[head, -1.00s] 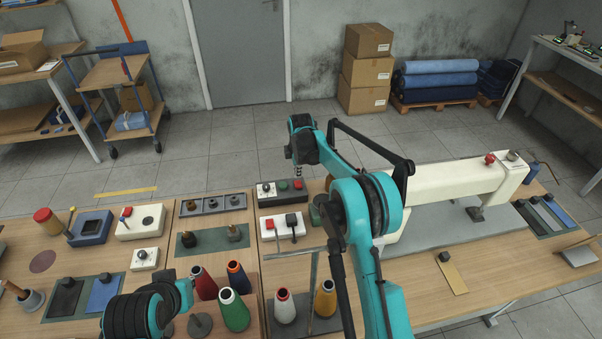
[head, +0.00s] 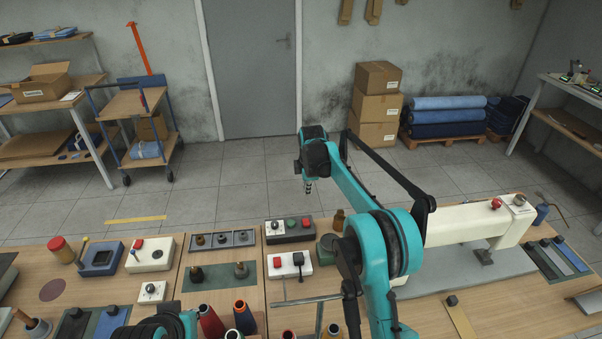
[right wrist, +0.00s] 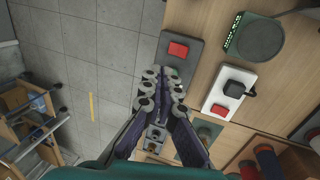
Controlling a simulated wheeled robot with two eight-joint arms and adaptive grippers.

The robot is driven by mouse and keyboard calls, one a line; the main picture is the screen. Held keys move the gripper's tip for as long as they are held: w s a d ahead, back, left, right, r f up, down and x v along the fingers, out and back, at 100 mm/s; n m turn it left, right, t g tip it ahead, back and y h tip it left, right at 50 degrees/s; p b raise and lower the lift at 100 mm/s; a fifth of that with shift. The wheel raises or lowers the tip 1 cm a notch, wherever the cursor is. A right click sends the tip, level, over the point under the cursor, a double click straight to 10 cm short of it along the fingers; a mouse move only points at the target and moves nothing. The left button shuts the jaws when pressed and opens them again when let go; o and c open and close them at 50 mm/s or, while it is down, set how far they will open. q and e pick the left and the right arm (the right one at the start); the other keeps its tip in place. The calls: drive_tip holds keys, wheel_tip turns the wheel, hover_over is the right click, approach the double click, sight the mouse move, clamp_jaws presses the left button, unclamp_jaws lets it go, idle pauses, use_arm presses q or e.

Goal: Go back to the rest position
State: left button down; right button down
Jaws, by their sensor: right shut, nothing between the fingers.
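My right gripper (head: 308,186) hangs beyond the table's back edge, over the floor in the head view. It is shut and empty. In the right wrist view its fingers (right wrist: 160,88) are together, and they overlap the end of the grey control box with a red button (right wrist: 178,50). That box (head: 277,238) also shows in the head view, nearer to me than the gripper and apart from it. My left arm shows only as a dark ribbed part at the bottom edge of the head view; its gripper is out of sight.
A white two-button box (head: 288,272), thread cones (head: 244,318) and trays stand on the wooden table (head: 222,300) below my right arm. A white sewing machine (head: 465,225) stands to the right. The floor (head: 235,190) behind the table is clear.

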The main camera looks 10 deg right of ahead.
drive_tip(key=s+d+r+m+t, duration=0.1)
drive_tip(key=s+r+m, duration=0.4)
drive_tip(key=s, duration=0.5)
drive_tip(key=s+d+r+m+t, duration=0.1)
drive_tip(key=s+r+m, duration=0.3)
drive_tip(key=s+r, duration=0.4)
drive_tip(key=s+f+m+t, duration=0.1)
drive_tip(key=s+f+m, duration=0.3)
drive_tip(key=s, duration=0.8)
drive_tip(key=s+d+f+m+t, duration=0.1)
drive_tip(key=s+f+m, duration=0.3)
drive_tip(key=s, duration=0.7)
drive_tip(key=shift+s+d+f+m+b, duration=0.25)
drive_tip(key=shift+s+f+m+b, duration=0.15)
drive_tip(key=shift+m, duration=0.1)
drive_tip(key=shift+r, duration=0.15)
